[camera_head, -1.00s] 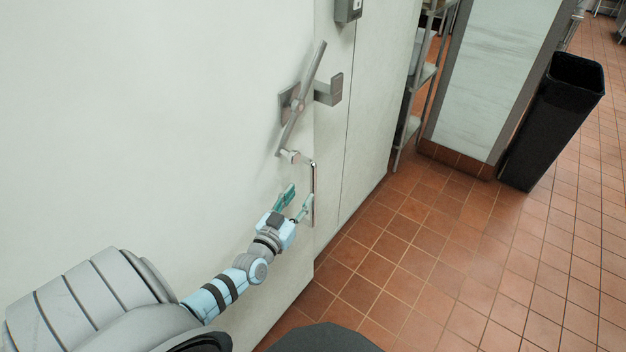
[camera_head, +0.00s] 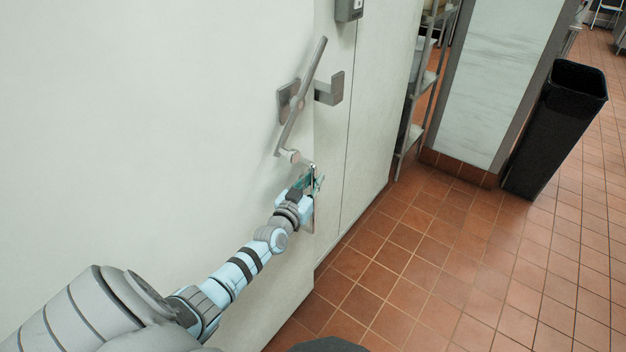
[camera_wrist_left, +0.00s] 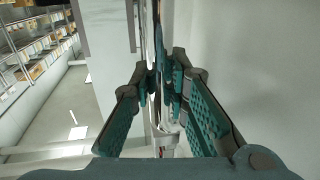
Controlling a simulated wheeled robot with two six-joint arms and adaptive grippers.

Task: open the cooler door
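The cooler door (camera_head: 150,130) is the large pale panel on the left in the head view and looks shut. Its metal handle has a long slanted lever (camera_head: 301,95) on a square plate and a thin upright bar (camera_head: 312,212) below. My left gripper (camera_head: 312,182) is at this bar, its teal fingers open on either side of it. In the left wrist view the fingers (camera_wrist_left: 163,85) are apart at the base and nearer at the tips, with the bar between them. Firm contact cannot be told. My right gripper is out of view.
A metal latch block (camera_head: 330,88) sits beside the lever at the door edge. A black bin (camera_head: 555,130) stands at the right. Tiled floor (camera_head: 440,270) is clear to the right of the door.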

